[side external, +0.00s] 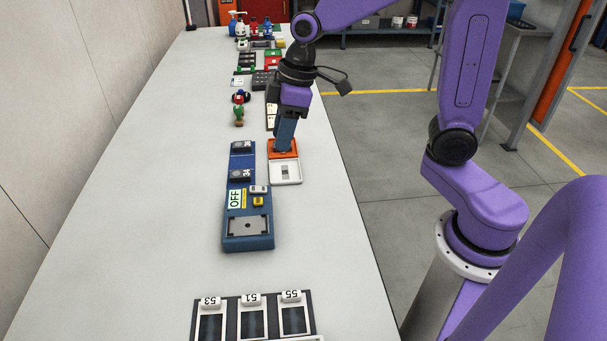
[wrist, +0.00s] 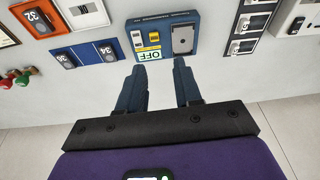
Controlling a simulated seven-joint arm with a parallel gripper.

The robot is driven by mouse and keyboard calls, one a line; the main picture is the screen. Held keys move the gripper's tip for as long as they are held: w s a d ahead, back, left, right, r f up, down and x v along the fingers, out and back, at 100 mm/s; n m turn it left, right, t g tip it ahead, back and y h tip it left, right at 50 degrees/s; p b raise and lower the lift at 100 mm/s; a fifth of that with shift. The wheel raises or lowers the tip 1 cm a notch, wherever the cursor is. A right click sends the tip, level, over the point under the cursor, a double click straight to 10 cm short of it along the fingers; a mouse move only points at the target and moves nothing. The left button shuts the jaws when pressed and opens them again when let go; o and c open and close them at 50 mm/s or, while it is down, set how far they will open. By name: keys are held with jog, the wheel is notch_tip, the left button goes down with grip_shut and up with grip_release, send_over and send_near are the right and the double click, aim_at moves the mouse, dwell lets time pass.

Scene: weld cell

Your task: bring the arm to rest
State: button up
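My gripper (side external: 284,145) points down over the white table (side external: 170,200), in front of the orange part of a small orange-and-white block in the side view. In the wrist view my gripper (wrist: 160,68) has its two dark blue fingers apart, with nothing between them. A gap of table shows between the fingers. Whether the fingertips touch anything below cannot be told from the side view. My purple arm is bent, reaching over the table from its base at the right.
A blue unit with an OFF label (side external: 247,228) stands nearby; it also shows in the wrist view (wrist: 167,47). A rack of numbered slots (side external: 254,318) lies at the front. Red and green valves (side external: 239,110) and bottles (side external: 240,28) stand farther back. The table's left side is clear.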

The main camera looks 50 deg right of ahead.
jog(key=s+d+f+n+h, duration=0.1)
jog(key=s, duration=1)
jog(key=s+d+f+n+g, duration=0.1)
jog(key=s+d+n, duration=0.1)
jog(key=s, duration=0.9)
jog(key=shift+s+d+f+h, duration=0.2)
jog(key=shift+s+f+h, duration=0.05)
jog(key=shift+f+h, duration=0.15)
